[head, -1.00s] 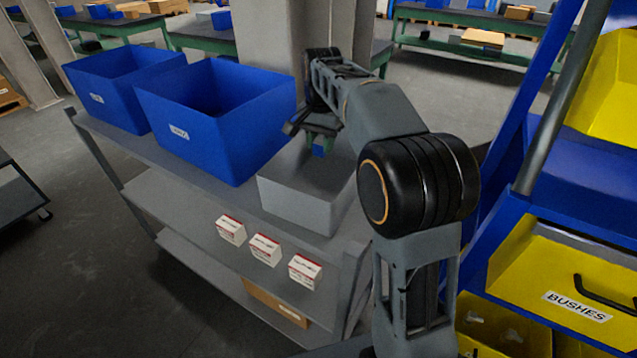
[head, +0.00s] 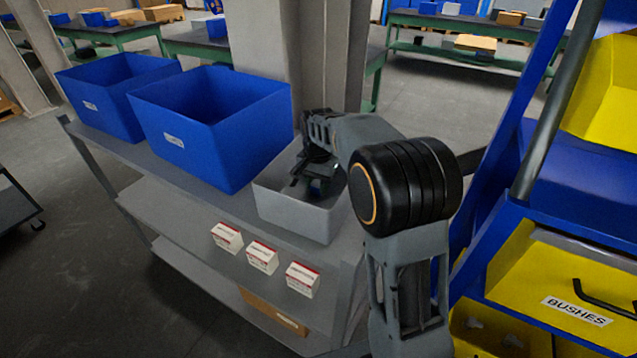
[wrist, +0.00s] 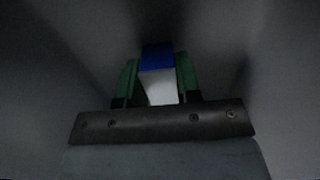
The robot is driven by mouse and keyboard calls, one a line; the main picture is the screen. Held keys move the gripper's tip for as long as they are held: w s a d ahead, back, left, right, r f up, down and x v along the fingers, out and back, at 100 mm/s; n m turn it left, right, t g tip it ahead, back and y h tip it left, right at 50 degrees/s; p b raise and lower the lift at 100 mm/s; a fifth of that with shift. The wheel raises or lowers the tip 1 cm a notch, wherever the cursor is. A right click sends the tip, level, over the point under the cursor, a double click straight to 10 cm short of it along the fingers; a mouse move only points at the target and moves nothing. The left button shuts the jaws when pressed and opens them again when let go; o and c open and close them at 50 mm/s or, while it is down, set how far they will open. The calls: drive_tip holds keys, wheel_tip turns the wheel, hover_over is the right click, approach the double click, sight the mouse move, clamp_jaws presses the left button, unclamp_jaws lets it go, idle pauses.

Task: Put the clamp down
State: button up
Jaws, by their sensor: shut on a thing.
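My gripper (head: 316,186) reaches down into the open light grey bin (head: 293,214) at the right end of the trolley's top shelf. In the wrist view, its green fingers are shut on the clamp (wrist: 158,84), which shows as a small blue and white piece between them. The bin's grey walls stand on both sides there. The bin's front wall and my gripper hide most of the clamp in the head view. I cannot tell whether the clamp touches the bin's floor.
Two blue bins (head: 215,135) stand left of the grey bin on the trolley (head: 180,185). Several small white and red boxes (head: 262,256) sit on the shelf below. A blue rack with yellow drawers (head: 565,290) stands close on the right.

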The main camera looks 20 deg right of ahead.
sight(318, 182)
drive_tip(key=shift+f, duration=0.1)
drive_tip(key=o, duration=0.9)
drive_tip(key=shift+o, duration=0.2)
wheel_tip(318, 182, up, 12)
idle(0.5)
